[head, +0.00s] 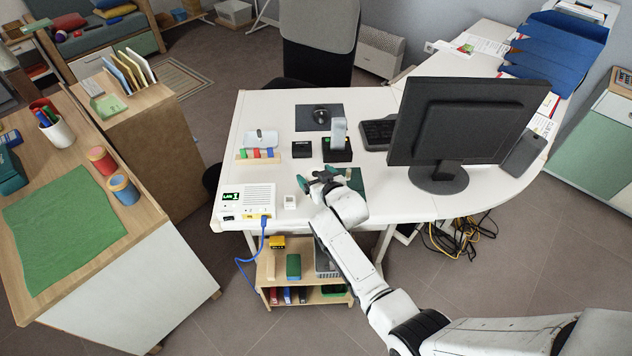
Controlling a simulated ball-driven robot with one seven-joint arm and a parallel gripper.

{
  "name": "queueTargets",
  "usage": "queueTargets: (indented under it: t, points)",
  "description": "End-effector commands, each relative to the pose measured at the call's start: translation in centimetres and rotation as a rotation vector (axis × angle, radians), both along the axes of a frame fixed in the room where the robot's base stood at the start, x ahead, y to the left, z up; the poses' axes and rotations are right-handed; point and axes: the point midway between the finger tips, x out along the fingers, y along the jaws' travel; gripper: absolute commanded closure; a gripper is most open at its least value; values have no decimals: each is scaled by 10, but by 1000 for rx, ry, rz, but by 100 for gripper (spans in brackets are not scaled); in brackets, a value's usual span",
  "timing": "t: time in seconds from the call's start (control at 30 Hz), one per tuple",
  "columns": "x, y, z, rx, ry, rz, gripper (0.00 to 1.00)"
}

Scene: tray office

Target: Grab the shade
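I cannot pick out anything that is clearly a shade in the head view. My gripper (318,178) is over the front part of the white desk (262,104), with its dark green fingers apart. I see nothing held between them. A green mat (357,184) lies just right of the gripper, partly hidden by it, with a small beige piece (348,174) on it. A small white block (290,202) is to the left of the gripper. A pale upright piece (339,131) stands in a black holder (337,155) behind the gripper.
A monitor (465,120) stands on the right of the desk. A white box (248,205) with a blue cable sits at the front left. A rack with coloured blocks (257,154), a black box (301,149) and a mouse (320,115) are farther back. A low shelf (270,272) is below.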

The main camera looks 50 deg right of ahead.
Motion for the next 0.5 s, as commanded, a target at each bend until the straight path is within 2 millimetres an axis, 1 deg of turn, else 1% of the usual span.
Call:
queueTargets:
  t: [0.03,0.07,0.5]
  points:
    - [0,0,0,0,0,0,19]
    - [0,0,0,0,0,0,22]
    - [0,0,0,0,0,0,64]
